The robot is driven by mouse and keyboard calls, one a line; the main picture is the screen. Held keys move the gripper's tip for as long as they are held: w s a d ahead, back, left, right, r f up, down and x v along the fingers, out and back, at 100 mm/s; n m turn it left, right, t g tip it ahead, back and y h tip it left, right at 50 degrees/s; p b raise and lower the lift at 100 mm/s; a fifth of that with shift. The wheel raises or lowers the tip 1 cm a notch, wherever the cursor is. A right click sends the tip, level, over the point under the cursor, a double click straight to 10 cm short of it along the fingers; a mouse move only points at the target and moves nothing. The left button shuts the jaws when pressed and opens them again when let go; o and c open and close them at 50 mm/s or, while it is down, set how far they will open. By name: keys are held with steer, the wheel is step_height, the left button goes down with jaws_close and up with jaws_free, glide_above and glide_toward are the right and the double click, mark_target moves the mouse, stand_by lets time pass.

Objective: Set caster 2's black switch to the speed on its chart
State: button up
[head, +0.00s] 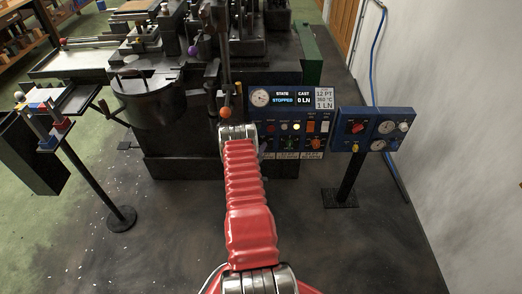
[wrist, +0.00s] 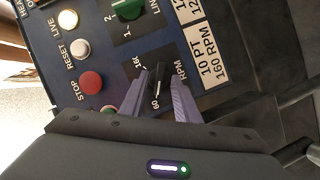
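In the wrist view, the black switch (wrist: 158,80) sits on a black plate marked RPM, with a 60 mark and a partly hidden mark starting with 16. My gripper (wrist: 158,78) has its two grey-purple fingers on either side of this switch, with a gap between them; I cannot tell whether they touch it. The white chart (wrist: 203,50) beside the switch reads "10 PT 160 RPM", and another line starting with 12 is cut off.
A green switch (wrist: 127,9) and red (wrist: 91,82), grey and lit buttons lie close by on the panel. The panel's display (head: 291,98) reads STOPPED, 0 LN. A second blue panel (head: 374,129) on a post stands at right. An orange-knobbed lever (head: 225,112) rises beside my wrist.

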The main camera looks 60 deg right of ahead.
steer(key=shift+d+f, duration=0.1)
steer(key=shift+d, duration=0.3)
steer(key=shift+c, duration=0.5)
jaws_close()
